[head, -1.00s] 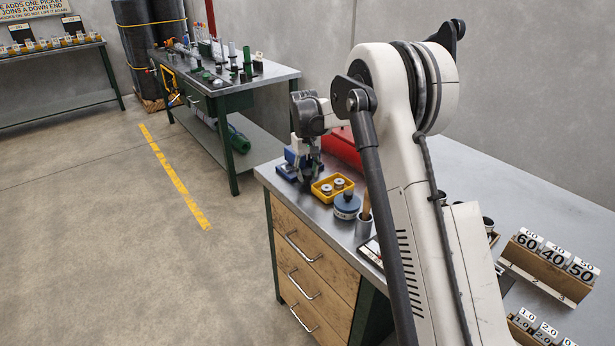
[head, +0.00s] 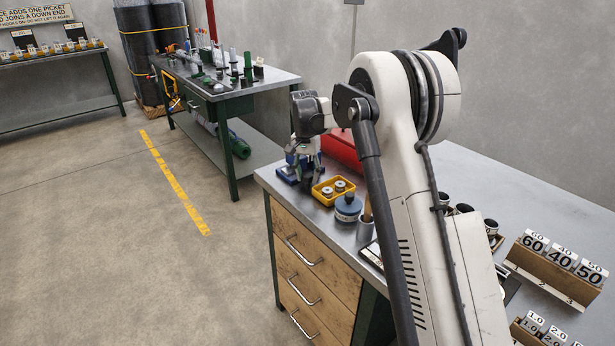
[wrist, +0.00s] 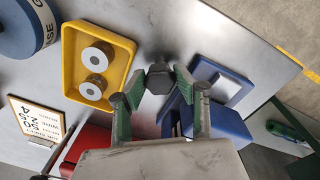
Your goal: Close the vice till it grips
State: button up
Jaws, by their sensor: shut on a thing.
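The blue vice (head: 287,173) sits at the far left corner of the steel bench. In the wrist view its blue body (wrist: 228,122) lies right of and behind my right finger. A dark six-sided knob (wrist: 160,76), which looks to be the vice's handle, stands between my green-padded fingertips. My gripper (wrist: 160,84) is shut on this knob, with a pad on either side. In the head view my gripper (head: 303,170) points down at the vice and covers part of it. I cannot tell how wide the gap between the vice jaws is.
A yellow tray (wrist: 70,84) with two metal rings is close beside the vice. A blue round tin (head: 348,207) and a cup (head: 365,228) stand nearer. A red box (head: 343,149) is behind. The bench's left edge is close to the vice.

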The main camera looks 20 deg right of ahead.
jog(key=shift+m, duration=0.3)
jog(key=o, duration=1.1)
